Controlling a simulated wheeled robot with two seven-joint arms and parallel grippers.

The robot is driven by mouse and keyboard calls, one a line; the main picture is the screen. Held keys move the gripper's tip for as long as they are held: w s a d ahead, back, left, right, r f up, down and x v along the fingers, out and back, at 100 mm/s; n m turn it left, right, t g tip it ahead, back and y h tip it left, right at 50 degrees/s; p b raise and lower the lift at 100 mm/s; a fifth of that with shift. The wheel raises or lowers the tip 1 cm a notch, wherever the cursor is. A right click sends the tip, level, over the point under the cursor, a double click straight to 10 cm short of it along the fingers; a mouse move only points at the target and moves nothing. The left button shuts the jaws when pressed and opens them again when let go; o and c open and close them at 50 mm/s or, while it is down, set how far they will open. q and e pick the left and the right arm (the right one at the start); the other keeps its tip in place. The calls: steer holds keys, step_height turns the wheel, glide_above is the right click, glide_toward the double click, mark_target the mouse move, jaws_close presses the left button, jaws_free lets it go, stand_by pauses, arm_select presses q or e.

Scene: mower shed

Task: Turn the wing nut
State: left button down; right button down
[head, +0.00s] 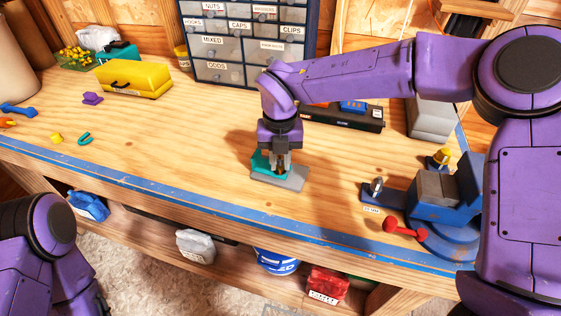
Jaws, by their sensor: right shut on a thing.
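My right gripper (281,161) points straight down over the bench and is shut on a small part at the teal fixture, which I take to be the wing nut. The fingers hide most of this part, so its shape and angle cannot be made out. The teal fixture (259,163) stands on a flat grey plate (291,182) near the middle of the bench. My left arm shows at the lower left, but its gripper is not in view.
A blue vise (435,236) with a red-handled part (404,231) stands at the right. A drawer cabinet (240,73) and a black tray (350,118) stand behind. A yellow box (134,81) is at the left.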

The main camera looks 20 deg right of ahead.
steer(key=shift+s+f, duration=0.1)
steer(key=shift+f, duration=0.05)
stand_by(0.3)
steer(key=c, duration=1.1)
jaws_free()
steer(key=shift+o, duration=0.6)
steer(key=shift+w, duration=0.2)
step_height(320, 180, up, 10)
steer(key=b, duration=0.1)
steer(key=shift+r, duration=0.25)
steer(key=shift+w, duration=0.1)
